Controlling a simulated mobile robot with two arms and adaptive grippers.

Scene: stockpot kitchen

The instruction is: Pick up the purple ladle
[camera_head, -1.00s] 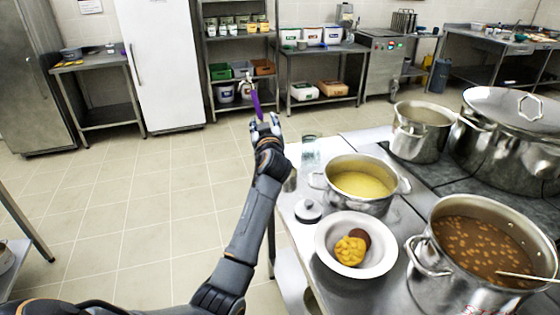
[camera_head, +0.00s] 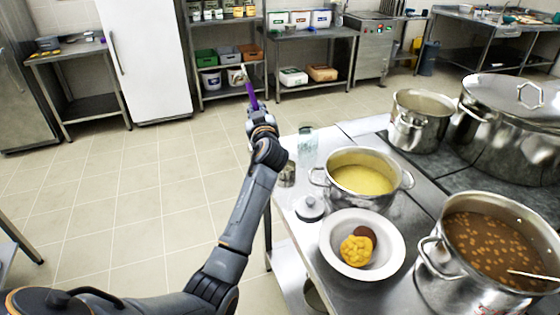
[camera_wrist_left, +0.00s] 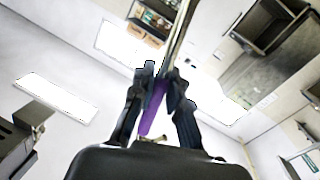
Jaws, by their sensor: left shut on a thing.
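The purple ladle (camera_head: 252,97) is held up in the air by my left gripper (camera_head: 261,118), over the floor beyond the far left end of the steel counter. Its purple handle leads up to a metal part in the head view. In the left wrist view, my left gripper (camera_wrist_left: 158,85) is shut on the purple handle (camera_wrist_left: 154,108), with a metal shaft (camera_wrist_left: 182,32) running up from between the fingers. The ladle is clear of the counter. My right gripper is not in view.
The counter holds a pot of yellow soup (camera_head: 362,178), a white bowl with food (camera_head: 336,225), a lid (camera_head: 310,207), a glass jar (camera_head: 307,145) and a pot of bean stew (camera_head: 488,236). A shelf rack (camera_head: 226,60) stands behind. The tiled floor at left is free.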

